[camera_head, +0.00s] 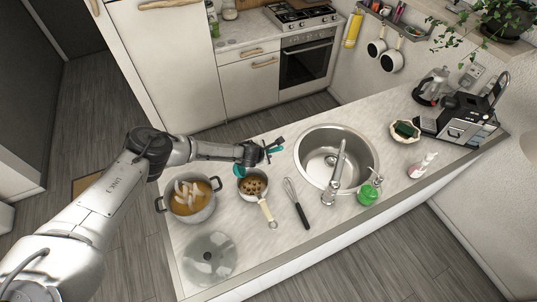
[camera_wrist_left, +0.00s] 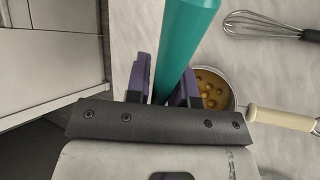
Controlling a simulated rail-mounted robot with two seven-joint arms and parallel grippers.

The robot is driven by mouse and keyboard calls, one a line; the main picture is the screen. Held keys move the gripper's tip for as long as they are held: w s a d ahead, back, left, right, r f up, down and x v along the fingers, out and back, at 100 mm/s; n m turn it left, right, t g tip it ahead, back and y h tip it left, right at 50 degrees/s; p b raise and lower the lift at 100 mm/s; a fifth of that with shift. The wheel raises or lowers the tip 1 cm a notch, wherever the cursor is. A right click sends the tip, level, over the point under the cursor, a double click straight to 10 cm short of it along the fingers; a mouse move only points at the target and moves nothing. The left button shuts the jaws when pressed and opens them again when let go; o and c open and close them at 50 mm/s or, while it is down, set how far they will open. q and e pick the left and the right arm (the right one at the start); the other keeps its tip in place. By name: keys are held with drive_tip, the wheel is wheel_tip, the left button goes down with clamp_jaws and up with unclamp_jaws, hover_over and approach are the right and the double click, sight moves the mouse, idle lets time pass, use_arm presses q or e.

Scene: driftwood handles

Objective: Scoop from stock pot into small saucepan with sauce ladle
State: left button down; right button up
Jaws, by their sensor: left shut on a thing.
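The stock pot (camera_head: 189,214), steel with two dark handles, stands at the counter's left end. It holds orange-brown liquid with pale pieces. The small saucepan (camera_head: 253,199) stands to its right, with a pale handle (camera_head: 267,211) pointing toward the front; brown liquid with round pieces is in it. My left gripper (camera_head: 269,150) is above the counter behind the saucepan, shut on the teal handle of the sauce ladle (camera_wrist_left: 186,38). A teal part of the ladle (camera_head: 239,170) also shows by the saucepan's back-left rim in the head view. The ladle's bowl is not clearly visible. My right gripper is out of view.
A whisk (camera_head: 298,206) lies right of the saucepan. A glass lid (camera_head: 209,279) lies in front of the stock pot. The sink (camera_head: 312,134) with its tap (camera_head: 335,177) and a green soap bottle (camera_head: 367,194) are farther right.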

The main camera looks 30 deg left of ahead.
use_arm(q)
drive_tip(key=shift+s+a+r+n+t+h, duration=0.3)
drive_tip(key=shift+s+r+t+h, duration=0.1)
drive_tip(key=shift+h, duration=0.1)
drive_tip(key=shift+s+a+r+n+t+h, duration=0.3)
drive_tip(key=shift+a+r+t+h, duration=0.1)
drive_tip(key=shift+a+t+h, duration=0.15)
drive_tip(key=shift+s+a+t+b, duration=0.15)
drive_tip(key=shift+t+b, duration=0.1)
drive_tip(key=shift+b, duration=0.1)
drive_tip(key=shift+s+a+r+h, duration=0.15)
drive_tip(key=shift+a+h, duration=0.1)
drive_tip(key=shift+h, duration=0.2)
drive_tip(key=s+a+r+n+t+h+b, duration=0.3)
drive_tip(key=a+r+t+b, duration=0.2)
drive_tip(key=b, duration=0.8)
drive_tip(key=shift+s+r+n+t+h, duration=0.3)
drive_tip(key=shift+r+n+t, duration=0.1)
drive_tip(key=shift+r+t, duration=0.1)
drive_tip(key=shift+a, duration=0.1)
